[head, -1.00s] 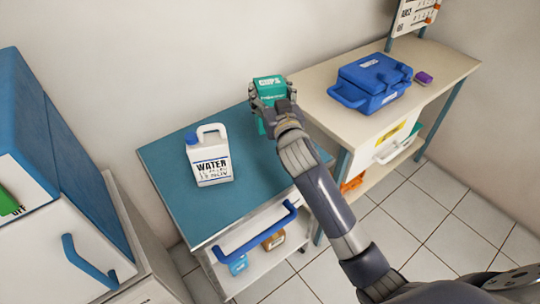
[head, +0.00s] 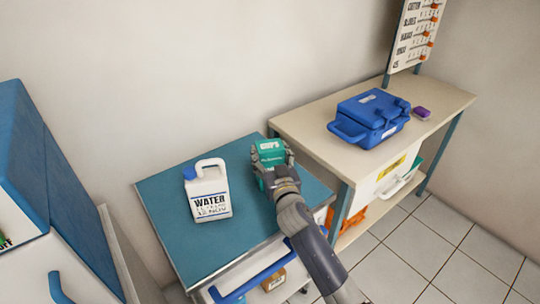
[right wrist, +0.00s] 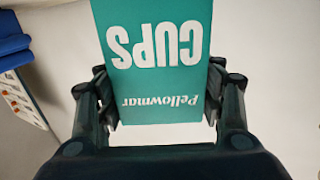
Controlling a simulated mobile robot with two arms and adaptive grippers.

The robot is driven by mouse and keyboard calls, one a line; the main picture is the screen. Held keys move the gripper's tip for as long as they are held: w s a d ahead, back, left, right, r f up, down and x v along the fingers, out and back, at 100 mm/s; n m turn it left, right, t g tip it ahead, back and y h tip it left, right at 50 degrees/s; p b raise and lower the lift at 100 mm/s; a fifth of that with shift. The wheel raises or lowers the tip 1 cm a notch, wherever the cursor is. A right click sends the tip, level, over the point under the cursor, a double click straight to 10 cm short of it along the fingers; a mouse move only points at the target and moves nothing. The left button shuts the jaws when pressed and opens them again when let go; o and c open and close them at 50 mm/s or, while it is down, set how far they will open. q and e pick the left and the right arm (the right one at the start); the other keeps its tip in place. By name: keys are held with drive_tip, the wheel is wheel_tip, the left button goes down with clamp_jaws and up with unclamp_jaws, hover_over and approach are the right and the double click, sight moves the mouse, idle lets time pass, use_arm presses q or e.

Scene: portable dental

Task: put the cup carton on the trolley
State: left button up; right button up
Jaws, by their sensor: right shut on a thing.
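The cup carton (head: 268,152) is a teal box with white lettering. My right gripper (head: 275,172) is shut on it, with fingers on both sides. In the right wrist view the carton (right wrist: 158,70) fills the space between the fingers, and its lettering reads upside down. In the head view the carton appears over the right back part of the trolley's blue top (head: 250,218). The gripper hides its lower part, so I cannot tell whether it touches the top. My left gripper is not in view.
A white water jug (head: 210,192) stands on the trolley, left of the carton. A bench (head: 306,122) with a blue case (head: 372,118) and a small purple item (head: 421,112) adjoins on the right. A blue-and-white cabinet (head: 85,220) stands at left. The trolley's front top is clear.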

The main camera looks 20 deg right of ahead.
drive_tip(key=shift+r, duration=0.1)
drive_tip(key=o, duration=1)
drive_tip(key=shift+o, duration=0.6)
drive_tip(key=shift+s, duration=0.1)
drive_tip(key=shift+s, duration=0.35)
drive_tip(key=s, duration=1.1)
drive_tip(key=shift+a+b, duration=0.3)
drive_tip(key=shift+b, duration=0.1)
drive_tip(key=shift+s, duration=0.1)
